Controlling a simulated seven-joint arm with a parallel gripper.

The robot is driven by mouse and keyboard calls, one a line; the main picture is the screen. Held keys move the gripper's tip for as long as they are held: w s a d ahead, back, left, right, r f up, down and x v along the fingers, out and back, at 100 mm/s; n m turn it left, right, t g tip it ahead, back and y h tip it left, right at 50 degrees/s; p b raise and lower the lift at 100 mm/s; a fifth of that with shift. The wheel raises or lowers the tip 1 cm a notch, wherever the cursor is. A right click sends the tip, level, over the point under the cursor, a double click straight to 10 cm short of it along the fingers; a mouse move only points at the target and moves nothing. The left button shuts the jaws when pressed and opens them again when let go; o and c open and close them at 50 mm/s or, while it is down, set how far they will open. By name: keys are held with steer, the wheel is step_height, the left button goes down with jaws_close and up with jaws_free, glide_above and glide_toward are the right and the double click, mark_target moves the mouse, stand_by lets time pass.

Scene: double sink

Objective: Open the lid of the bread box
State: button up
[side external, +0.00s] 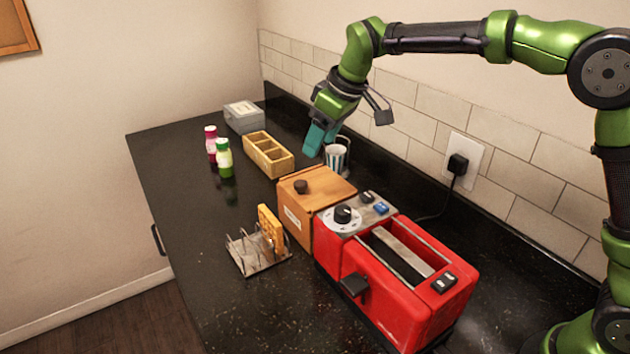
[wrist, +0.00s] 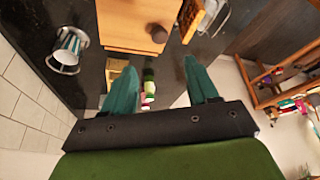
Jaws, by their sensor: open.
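The wooden bread box (side external: 301,218) stands on the black counter, directly behind the red toaster. Its lid (side external: 325,181) appears closed, with a dark round knob (side external: 301,187) on top. In the wrist view the box (wrist: 132,24) is at the top, and its knob (wrist: 159,33) shows at its right edge. My gripper (side external: 309,155) has teal fingers and is above the counter behind the box, apart from it. In the wrist view the fingers of my gripper (wrist: 158,78) are spread apart with nothing between them.
A striped cup (side external: 336,158) stands close beside my gripper. A red toaster (side external: 395,285) stands in front of the box. A toast rack (side external: 258,258) with a waffle-like slice, a divided wooden tray (side external: 268,154), two bottles (side external: 224,158) and a grey container (side external: 245,117) stand around.

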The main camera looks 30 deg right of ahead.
mark_target(301, 182)
steer(key=x, duration=1.1)
steer(key=shift+w+f, duration=0.1)
steer(key=shift+f, duration=0.05)
steer(key=shift+c, duration=0.4)
jaws_close()
steer(key=shift+d, duration=0.1)
